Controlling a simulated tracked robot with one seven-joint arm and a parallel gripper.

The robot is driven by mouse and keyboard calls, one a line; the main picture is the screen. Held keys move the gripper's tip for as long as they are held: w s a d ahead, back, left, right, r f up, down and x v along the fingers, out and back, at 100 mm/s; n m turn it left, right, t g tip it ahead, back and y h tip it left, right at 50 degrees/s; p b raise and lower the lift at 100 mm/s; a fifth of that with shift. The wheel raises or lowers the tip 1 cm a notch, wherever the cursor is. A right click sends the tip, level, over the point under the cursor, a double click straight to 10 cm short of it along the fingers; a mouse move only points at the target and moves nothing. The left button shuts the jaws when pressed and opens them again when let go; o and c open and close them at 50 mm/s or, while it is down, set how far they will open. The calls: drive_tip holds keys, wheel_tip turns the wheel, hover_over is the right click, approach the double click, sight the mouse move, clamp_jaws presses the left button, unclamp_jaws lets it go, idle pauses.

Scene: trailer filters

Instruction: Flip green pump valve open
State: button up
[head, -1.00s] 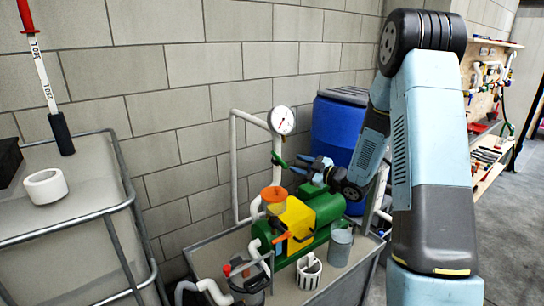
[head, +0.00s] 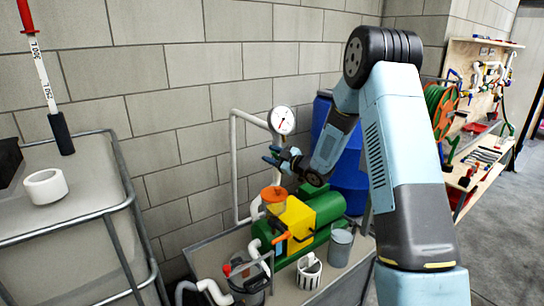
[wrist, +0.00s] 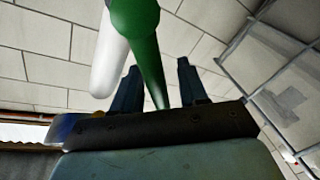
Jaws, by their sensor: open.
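The green valve handle (wrist: 143,45) shows large in the wrist view, in front of a white pipe (wrist: 107,60). It reaches down between the two dark fingers of my gripper (wrist: 158,66), which are apart. I cannot tell whether either finger touches it. In the head view my gripper (head: 270,154) is at the white pipe just below the round pressure gauge (head: 282,120), above the green and yellow pump (head: 305,222). There the handle is largely hidden by the gripper.
An orange funnel (head: 273,195) stands on the pump's left side, below my gripper. A grey bucket (head: 340,247) and a white slotted basket (head: 309,271) stand in front of the pump. A blue barrel (head: 350,175) is behind my arm, near the block wall.

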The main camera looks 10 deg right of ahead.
clamp_jaws()
idle(0.4)
